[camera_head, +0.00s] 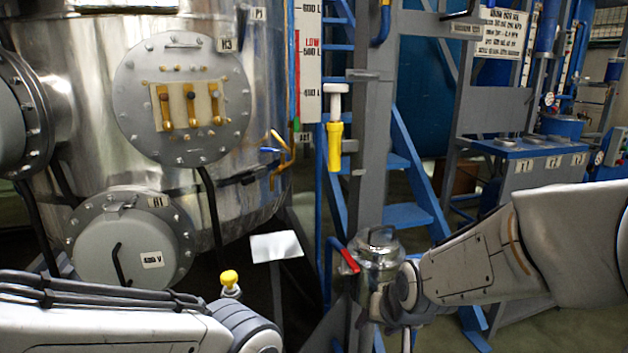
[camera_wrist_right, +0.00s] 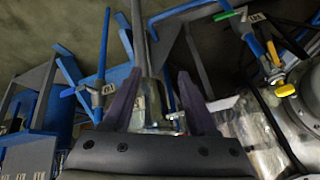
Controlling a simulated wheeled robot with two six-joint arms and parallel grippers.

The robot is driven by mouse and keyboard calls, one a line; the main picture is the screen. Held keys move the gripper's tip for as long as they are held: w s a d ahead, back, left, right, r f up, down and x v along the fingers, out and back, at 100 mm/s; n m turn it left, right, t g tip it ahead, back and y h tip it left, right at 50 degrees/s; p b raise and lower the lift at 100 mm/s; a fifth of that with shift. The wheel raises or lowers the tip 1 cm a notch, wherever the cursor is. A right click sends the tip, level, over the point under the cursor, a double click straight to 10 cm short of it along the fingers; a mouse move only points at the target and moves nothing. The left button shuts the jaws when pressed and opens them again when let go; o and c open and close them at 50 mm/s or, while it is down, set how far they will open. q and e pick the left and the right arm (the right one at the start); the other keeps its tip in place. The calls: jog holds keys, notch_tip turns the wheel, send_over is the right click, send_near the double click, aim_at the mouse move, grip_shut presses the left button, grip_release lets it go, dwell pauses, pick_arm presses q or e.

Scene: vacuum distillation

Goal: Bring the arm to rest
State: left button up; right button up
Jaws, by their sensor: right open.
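My right arm (camera_head: 480,262) comes in from the right in the head view and reaches to a shiny metal fitting (camera_head: 375,245) at the foot of the grey post. Its wrist end is low beside this fitting. In the right wrist view my right gripper (camera_wrist_right: 158,76) has its two dark fingers apart. A metal cylinder (camera_wrist_right: 150,95) shows between or beyond them; I cannot tell whether they touch it. My left arm (camera_head: 100,325) lies across the lower left of the head view; its gripper is out of frame.
A red lever (camera_head: 343,256) sits beside the metal fitting. A large steel tank (camera_head: 90,60) with round hatches fills the left. A grey post (camera_head: 372,160), blue stairs (camera_head: 405,160) and a blue-topped bench (camera_head: 530,149) stand behind. Some floor shows at the lower right.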

jog(key=s+d+f+n+g+h, duration=0.1)
jog(key=s+d+f+n+g, duration=0.15)
jog(key=s+d+f, duration=0.5)
jog(key=s+a+r+n+g, duration=0.2)
jog(key=s+a+r+n, duration=0.15)
jog(key=s+a, duration=0.35)
jog(key=s+a+r+n+g, duration=0.1)
jog(key=s+a+r+n, duration=0.25)
jog(key=s+a, duration=0.4)
notch_tip(320, 180, up, 34)
jog(key=p, duration=3.3)
jog(key=shift+s+r+y+p, duration=0.25)
jog(key=shift+s+y+p, duration=0.05)
jog(key=shift+p, duration=0.1)
jog(key=shift+g, duration=0.25)
